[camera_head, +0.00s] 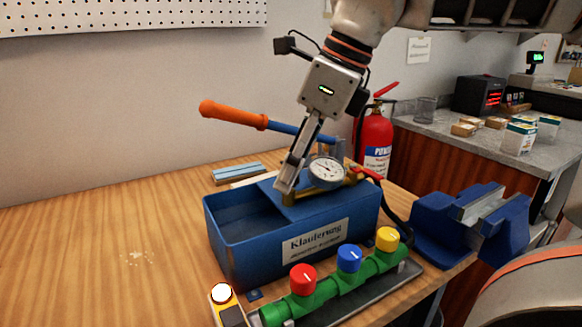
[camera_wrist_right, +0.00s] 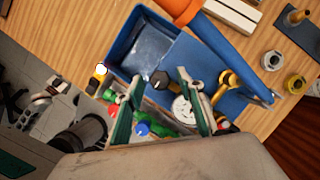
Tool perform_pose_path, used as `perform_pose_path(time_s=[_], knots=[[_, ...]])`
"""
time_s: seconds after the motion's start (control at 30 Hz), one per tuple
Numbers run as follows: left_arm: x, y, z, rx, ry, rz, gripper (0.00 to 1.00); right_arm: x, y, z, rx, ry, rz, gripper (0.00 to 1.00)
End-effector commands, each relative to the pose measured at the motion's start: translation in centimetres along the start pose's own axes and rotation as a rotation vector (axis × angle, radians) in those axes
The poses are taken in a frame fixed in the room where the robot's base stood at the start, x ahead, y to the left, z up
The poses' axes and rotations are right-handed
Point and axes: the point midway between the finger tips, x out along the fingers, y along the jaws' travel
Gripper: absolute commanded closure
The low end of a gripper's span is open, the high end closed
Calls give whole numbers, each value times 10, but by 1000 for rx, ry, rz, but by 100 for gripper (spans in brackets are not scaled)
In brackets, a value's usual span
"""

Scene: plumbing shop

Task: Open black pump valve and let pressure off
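The blue test pump (camera_head: 228,235) stands on the wooden bench, with an orange-gripped lever (camera_head: 233,115), a brass fitting and a round white gauge (camera_head: 327,170). In the wrist view, the black valve knob (camera_wrist_right: 159,80) sits beside the tank opening, near the gauge (camera_wrist_right: 182,108). My right gripper (camera_head: 285,188) points down over the pump. Its two fingers (camera_wrist_right: 158,78) are apart, with the black knob showing between their tips; I cannot tell whether they touch it. In the head view the knob is hidden by the gripper. My left gripper is not in view.
A green pipe manifold (camera_head: 325,290) with red, blue and yellow knobs lies in front of the pump. A lit lamp (camera_head: 221,294) stands at its left end. A blue vise (camera_head: 470,228) and a fire extinguisher (camera_head: 375,140) are at the right.

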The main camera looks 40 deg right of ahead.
Motion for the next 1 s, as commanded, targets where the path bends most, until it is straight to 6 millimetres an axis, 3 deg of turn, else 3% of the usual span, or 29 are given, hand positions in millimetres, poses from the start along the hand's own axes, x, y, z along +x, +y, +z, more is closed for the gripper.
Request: perform_pose_path(time_s=[0.17,0.33,0.73,1.0], knots=[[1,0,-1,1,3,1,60,-1,0,0,0,-1,-1,62],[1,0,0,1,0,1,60,-1,0,0,0,-1,0,100],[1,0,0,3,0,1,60,-1,0,0,-37,-1,17,100],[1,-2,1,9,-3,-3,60,-1,-2,0,-190,-1,82,100]])
